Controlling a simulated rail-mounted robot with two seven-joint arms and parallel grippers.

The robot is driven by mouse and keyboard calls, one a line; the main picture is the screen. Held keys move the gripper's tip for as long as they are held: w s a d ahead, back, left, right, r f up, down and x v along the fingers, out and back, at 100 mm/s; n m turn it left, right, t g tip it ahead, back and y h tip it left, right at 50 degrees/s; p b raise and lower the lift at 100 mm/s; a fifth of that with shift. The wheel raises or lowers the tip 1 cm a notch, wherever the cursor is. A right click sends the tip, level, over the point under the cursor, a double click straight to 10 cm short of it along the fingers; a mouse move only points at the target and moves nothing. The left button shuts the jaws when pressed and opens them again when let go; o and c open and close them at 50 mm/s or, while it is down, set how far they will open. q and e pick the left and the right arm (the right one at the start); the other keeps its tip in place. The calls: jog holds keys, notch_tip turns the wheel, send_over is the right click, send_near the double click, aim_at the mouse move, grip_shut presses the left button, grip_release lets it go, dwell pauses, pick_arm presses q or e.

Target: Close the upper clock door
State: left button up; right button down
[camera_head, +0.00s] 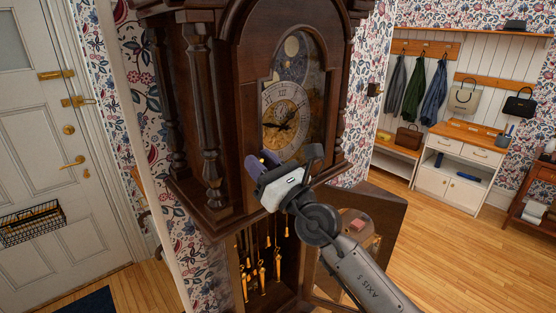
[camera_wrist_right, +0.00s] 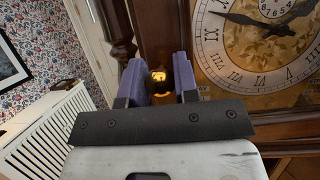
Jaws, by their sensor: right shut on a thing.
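The tall dark-wood clock (camera_head: 205,110) stands at the centre of the head view. Its upper clock door (camera_head: 248,95) is an arched frame around the glass and dial (camera_head: 285,115); it looks about flush with the hood, but I cannot tell whether a small gap remains. My right gripper (camera_head: 287,163) is at the door's lower left, below the dial. In the right wrist view its purple fingers (camera_wrist_right: 158,72) close around a small brass knob (camera_wrist_right: 158,76) on the door's left side; the contact is partly hidden. My left gripper is not in view.
The lower clock door (camera_head: 385,215) stands open to the right, below my right arm, showing brass weights (camera_head: 262,275) inside. A carved column (camera_head: 207,120) is left of the upper door. A white radiator (camera_wrist_right: 35,130) shows in the wrist view. Wooden floor is clear at right.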

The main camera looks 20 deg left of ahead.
jog(key=shift+w+a+r+t, duration=0.15)
jog(key=shift+a+t, duration=0.25)
jog(key=shift+a, duration=0.3)
jog(key=c, duration=0.9)
grip_release()
jog(key=shift+d, duration=0.1)
jog(key=shift+p, duration=0.3)
